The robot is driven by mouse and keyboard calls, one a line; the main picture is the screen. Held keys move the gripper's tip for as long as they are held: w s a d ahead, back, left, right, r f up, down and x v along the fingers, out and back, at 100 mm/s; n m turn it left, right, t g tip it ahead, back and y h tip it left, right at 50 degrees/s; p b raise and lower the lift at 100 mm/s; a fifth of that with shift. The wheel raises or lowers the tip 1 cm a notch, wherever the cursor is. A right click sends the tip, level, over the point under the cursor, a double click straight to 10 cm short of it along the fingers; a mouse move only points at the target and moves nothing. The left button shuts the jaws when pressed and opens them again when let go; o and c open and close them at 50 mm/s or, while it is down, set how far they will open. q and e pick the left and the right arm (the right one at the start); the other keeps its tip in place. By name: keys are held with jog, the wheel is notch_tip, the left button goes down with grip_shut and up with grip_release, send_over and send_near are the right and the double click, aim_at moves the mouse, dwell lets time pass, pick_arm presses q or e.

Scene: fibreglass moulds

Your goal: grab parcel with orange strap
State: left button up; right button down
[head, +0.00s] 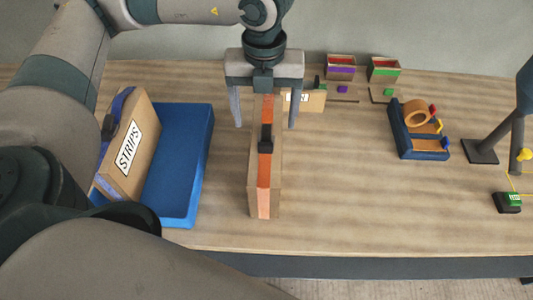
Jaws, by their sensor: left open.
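The parcel with the orange strap (275,178) is a narrow brown box standing upright on the wooden table. The orange strap runs along its top and down its near face, with a black buckle on it. My left gripper (264,118) points down over the far part of this parcel. Its two fingers are apart, one on each side of the box, with gaps visible between them and its sides. My right gripper does not show in the head view.
A labelled box (315,101) lies behind. Small bins (341,68), a blue tape holder (403,140) and a dark stand (481,152) are farther right. The front right table is clear.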

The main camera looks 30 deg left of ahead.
aim_at(266, 127)
pick_arm(q)
notch_tip(266, 127, down, 4)
jog(key=shift+w+r+p, duration=0.15)
jog(key=shift+r+p, duration=0.1)
jog(key=shift+p, duration=0.85)
jog(key=shift+f, duration=0.65)
grip_shut()
jog(key=shift+r, duration=0.15)
